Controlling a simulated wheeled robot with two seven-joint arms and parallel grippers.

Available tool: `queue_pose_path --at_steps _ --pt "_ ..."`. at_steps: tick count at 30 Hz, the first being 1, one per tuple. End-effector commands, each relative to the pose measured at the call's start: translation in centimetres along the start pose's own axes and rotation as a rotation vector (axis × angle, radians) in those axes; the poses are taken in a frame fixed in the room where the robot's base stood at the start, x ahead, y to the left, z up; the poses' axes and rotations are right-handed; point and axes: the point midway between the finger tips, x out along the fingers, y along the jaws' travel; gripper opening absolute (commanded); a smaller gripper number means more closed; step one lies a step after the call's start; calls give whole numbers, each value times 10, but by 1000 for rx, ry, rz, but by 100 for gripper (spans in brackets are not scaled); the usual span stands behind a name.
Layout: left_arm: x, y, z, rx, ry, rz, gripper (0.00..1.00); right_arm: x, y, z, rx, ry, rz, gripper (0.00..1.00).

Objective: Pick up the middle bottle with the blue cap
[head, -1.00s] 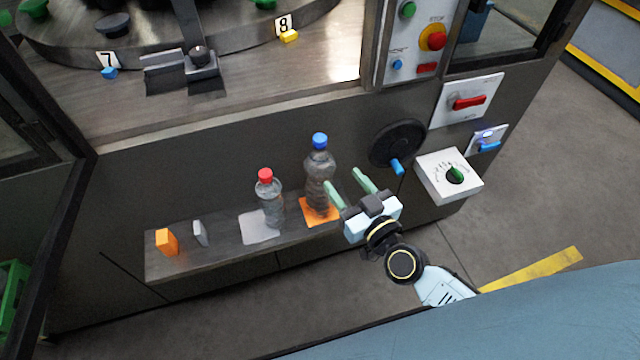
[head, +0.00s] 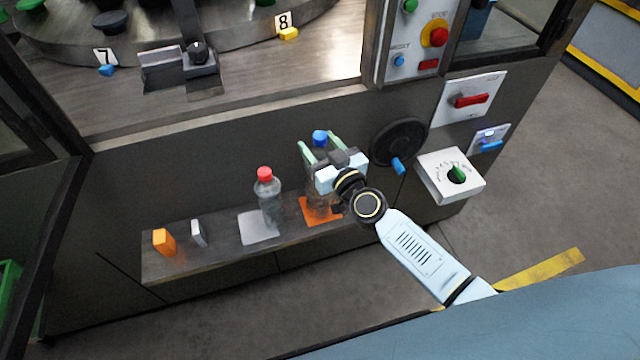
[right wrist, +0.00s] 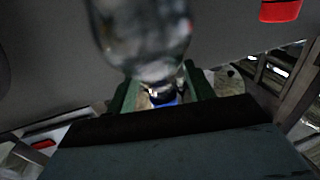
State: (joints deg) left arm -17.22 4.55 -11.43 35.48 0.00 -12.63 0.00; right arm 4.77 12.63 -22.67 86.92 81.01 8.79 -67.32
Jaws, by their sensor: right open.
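The bottle with the blue cap (head: 320,137) stands upright on an orange square on the low ledge. Its body is partly hidden behind my right gripper (head: 320,148). That gripper is open, with its green fingers on either side of the bottle's upper part, just below the cap. In the right wrist view, the clear bottle (right wrist: 145,40) and its blue cap (right wrist: 163,97) show between the fingers (right wrist: 162,92). I cannot tell whether a finger touches it. A red-capped bottle (head: 268,200) stands to its left, on a pale square. My left gripper is not in view.
An orange block (head: 164,242) and a grey block (head: 198,233) stand at the ledge's (head: 225,255) left end. A black handwheel (head: 397,142) with a blue handle is close right of the gripper. A dial box (head: 450,175) sits farther right.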

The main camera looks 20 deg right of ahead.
Motion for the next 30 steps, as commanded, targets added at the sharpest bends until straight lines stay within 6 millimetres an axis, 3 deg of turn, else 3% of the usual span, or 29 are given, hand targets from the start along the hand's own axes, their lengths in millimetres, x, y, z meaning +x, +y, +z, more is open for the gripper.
queue_pose_path --at_steps 4,16,30 --pt "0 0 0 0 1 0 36 0 0 0 0 0 0 53" --pt "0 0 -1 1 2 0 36 0 0 0 1 0 0 0" --pt "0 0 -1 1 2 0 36 -1 0 2 1 -5 0 0"
